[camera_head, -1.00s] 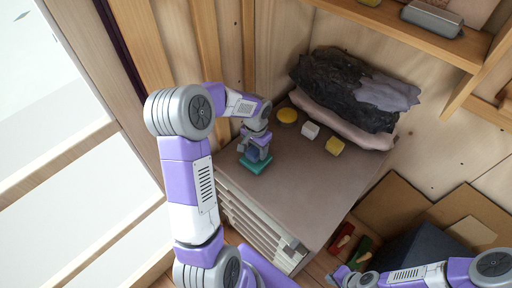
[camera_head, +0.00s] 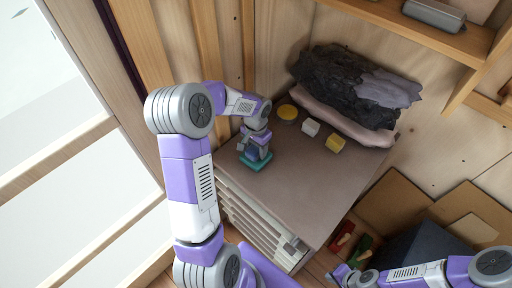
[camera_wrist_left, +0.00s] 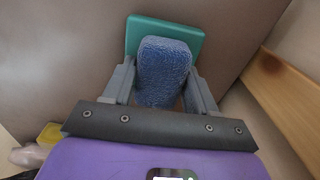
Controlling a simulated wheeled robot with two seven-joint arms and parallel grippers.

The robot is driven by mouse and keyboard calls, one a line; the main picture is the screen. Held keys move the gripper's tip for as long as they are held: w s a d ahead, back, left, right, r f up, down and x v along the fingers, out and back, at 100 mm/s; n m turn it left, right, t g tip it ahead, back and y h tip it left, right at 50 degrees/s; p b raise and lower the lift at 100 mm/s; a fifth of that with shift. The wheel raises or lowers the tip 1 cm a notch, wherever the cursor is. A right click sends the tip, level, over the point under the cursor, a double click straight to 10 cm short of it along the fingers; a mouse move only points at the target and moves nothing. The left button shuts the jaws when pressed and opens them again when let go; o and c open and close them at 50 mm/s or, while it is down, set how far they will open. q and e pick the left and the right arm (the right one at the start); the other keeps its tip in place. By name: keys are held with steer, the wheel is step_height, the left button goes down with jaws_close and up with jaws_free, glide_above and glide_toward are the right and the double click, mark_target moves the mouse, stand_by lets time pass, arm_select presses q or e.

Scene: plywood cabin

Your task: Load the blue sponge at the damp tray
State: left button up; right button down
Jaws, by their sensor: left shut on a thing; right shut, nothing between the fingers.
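The blue sponge (camera_wrist_left: 163,68) is between the fingers of my left gripper (camera_wrist_left: 160,95), which is shut on it, in the left wrist view. Behind the sponge is a flat teal tray (camera_wrist_left: 190,36), the only tray-like thing in view. In the head view my left gripper (camera_head: 256,152) points down over the teal tray (camera_head: 256,164) on the cabinet top. The sponge is mostly hidden there by the gripper. I cannot tell whether the sponge touches the tray. My right gripper (camera_head: 345,275) is shut and empty at the bottom, off the cabinet.
The cabinet top (camera_head: 290,195) also holds a yellow disc (camera_head: 287,112), a white block (camera_head: 311,127) and a yellow block (camera_head: 335,144). A dark crumpled bundle (camera_head: 345,85) lies at the back. Red (camera_head: 342,238) and green (camera_head: 361,246) items lie below right. The cabinet's middle is clear.

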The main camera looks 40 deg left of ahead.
arm_select(q)
steer(key=shift+f+b, duration=0.3)
steer(key=shift+f, duration=0.25)
stand_by(1.1)
steer(key=shift+r+p, duration=2.9)
steer(key=shift+r, duration=0.75)
steer(key=shift+f, duration=0.1)
